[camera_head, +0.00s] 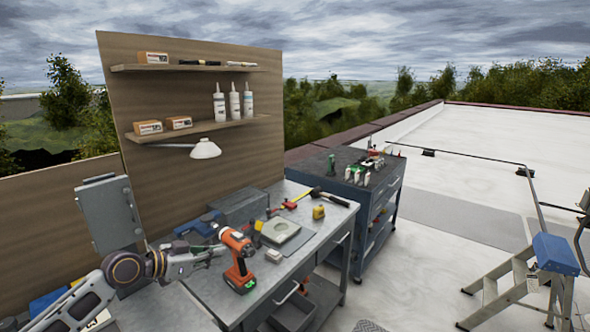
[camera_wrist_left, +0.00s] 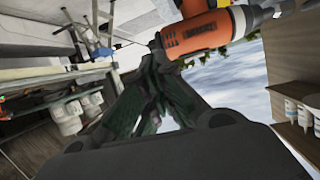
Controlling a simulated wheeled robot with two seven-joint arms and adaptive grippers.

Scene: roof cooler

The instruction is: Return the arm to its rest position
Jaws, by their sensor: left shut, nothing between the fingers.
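My left arm comes in from the lower left of the head view. My left gripper (camera_head: 212,252) is shut and empty over the workbench (camera_head: 198,291), just left of the orange cordless drill (camera_head: 236,258). I cannot tell from this view whether it touches the drill. In the left wrist view the drill (camera_wrist_left: 200,33) shows at the top, beyond the dark gripper parts. My right gripper is not in view.
The bench holds a grey toolbox (camera_head: 239,207), a hammer (camera_head: 328,198), a yellow tape measure (camera_head: 319,212) and a grey tray-like piece (camera_head: 281,232). A grey wall box (camera_head: 108,213) stands near my arm. A tool cart (camera_head: 345,188) and stepladder (camera_head: 520,285) are to the right.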

